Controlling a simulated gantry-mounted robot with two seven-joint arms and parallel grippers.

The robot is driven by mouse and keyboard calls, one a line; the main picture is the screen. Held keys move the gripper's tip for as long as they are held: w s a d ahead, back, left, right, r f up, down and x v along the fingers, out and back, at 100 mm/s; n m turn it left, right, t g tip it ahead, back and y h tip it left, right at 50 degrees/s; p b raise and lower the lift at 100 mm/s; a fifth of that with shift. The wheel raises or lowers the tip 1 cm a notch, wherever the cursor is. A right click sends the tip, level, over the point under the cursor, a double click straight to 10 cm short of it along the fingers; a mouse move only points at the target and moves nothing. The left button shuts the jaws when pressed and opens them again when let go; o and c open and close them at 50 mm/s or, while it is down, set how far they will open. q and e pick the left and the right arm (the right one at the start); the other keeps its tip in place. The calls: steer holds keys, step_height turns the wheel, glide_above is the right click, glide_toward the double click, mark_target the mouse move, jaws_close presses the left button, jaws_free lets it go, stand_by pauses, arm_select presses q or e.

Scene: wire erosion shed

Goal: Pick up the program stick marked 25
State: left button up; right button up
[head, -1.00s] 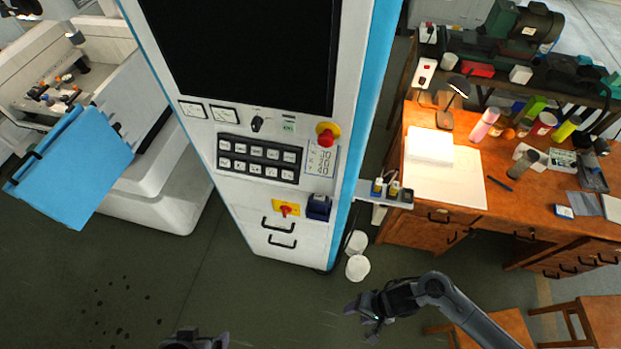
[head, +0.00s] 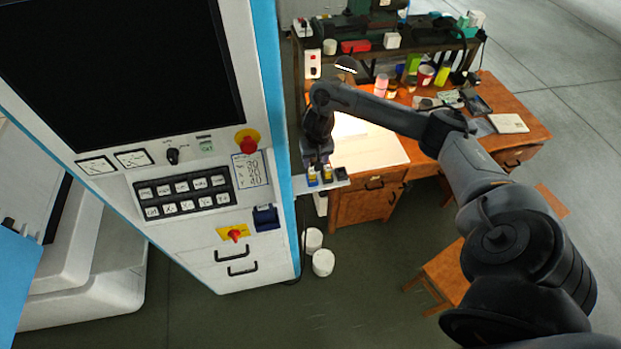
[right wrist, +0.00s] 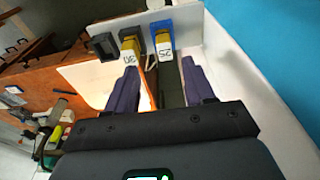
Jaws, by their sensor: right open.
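The program stick marked 25 (right wrist: 164,44) has a blue body, a yellow part and a pale label, upside down in the right wrist view. The 25 stick lies ahead of the gap, apart from both fingers. My left gripper is out of view.
The white shelf (head: 335,185) juts from the blue-edged machine cabinet (head: 285,120), whose wall is close on the right in the wrist view. A wooden desk (head: 365,207) with a lamp and bottles stands behind. White tubs (head: 323,262) stand on the floor below.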

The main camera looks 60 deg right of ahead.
mark_target(312, 171)
steer(key=shift+w+d+f+b, duration=0.15)
steer(key=shift+f+b, duration=0.15)
steer(key=shift+f, duration=0.6)
steer(key=shift+w+a+f+b, duration=0.15)
steer(key=shift+f+b, duration=0.15)
steer(key=shift+f, duration=0.6)
steer(key=shift+w+d+f, duration=0.1)
steer(key=shift+w+f, duration=0.05)
steer(key=shift+f, duration=0.6)
steer(key=shift+w+d+f, duration=0.1)
steer(key=shift+w+f, duration=0.1)
steer(key=shift+f, duration=0.5)
steer(key=shift+w+d+f, duration=0.1)
steer(key=shift+w+f, duration=0.05)
steer(key=shift+f, duration=0.6)
jaws_close()
steer(key=shift+r, duration=0.15)
